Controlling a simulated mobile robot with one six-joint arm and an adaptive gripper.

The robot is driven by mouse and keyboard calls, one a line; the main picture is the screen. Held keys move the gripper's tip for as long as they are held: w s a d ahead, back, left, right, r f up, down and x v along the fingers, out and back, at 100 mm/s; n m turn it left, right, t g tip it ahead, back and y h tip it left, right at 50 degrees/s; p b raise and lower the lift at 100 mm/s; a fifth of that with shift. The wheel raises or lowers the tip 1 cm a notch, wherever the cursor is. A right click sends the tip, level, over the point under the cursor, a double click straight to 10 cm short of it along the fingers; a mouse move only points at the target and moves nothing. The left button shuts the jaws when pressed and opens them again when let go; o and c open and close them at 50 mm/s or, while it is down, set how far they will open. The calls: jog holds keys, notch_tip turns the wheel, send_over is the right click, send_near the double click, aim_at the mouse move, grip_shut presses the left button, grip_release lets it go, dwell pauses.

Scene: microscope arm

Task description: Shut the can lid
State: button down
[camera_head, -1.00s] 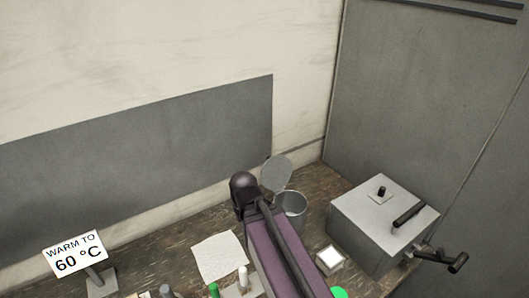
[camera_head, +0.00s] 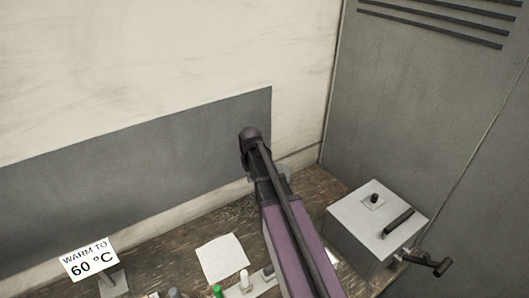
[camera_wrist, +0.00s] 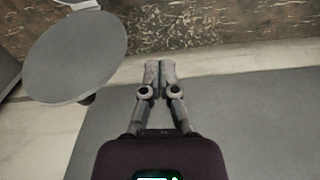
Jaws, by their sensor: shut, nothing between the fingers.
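The can lid (camera_wrist: 75,57) is a round grey disc at the upper left in the wrist view, its face turned to the camera. A pale curved edge at the top of that view may be the can. My gripper (camera_wrist: 160,68) is shut and empty, to the right of the lid and apart from it. In the head view, my arm covers most of the can and lid. Only a grey sliver of the lid (camera_head: 284,170) shows beside the arm. The fingers are hidden there.
A grey metal box (camera_head: 376,220) with handles stands right of my arm. A white sheet (camera_head: 222,258) lies on the bench to the left, near a 60 °C sign (camera_head: 88,259). A grey wall panel (camera_head: 150,170) stands behind the bench.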

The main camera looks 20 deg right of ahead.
jog(key=w+d+r+n+p, duration=0.1)
jog(key=w+d+r+p, duration=0.4)
jog(key=w, duration=0.7)
jog(key=d+r, duration=0.2)
jog(key=d, duration=0.1)
jog(key=shift+d+p, duration=0.3)
jog(key=shift+p, duration=0.05)
jog(key=shift+w+f, duration=0.1)
notch_tip(320, 180, down, 10)
jog(key=b, duration=1)
jog(key=shift+s+d+r+p, duration=0.15)
jog(key=shift+s+r+p, duration=0.2)
jog(key=shift+s, duration=0.45)
jog(key=shift+s+d+r+p, duration=0.2)
jog(key=shift+s+r, duration=0.25)
jog(key=shift+s, duration=0.35)
jog(key=shift+s+d, duration=0.1)
jog(key=shift+s+r+t, duration=0.15)
jog(key=shift+s+t, duration=0.1)
jog(key=shift+t, duration=0.05)
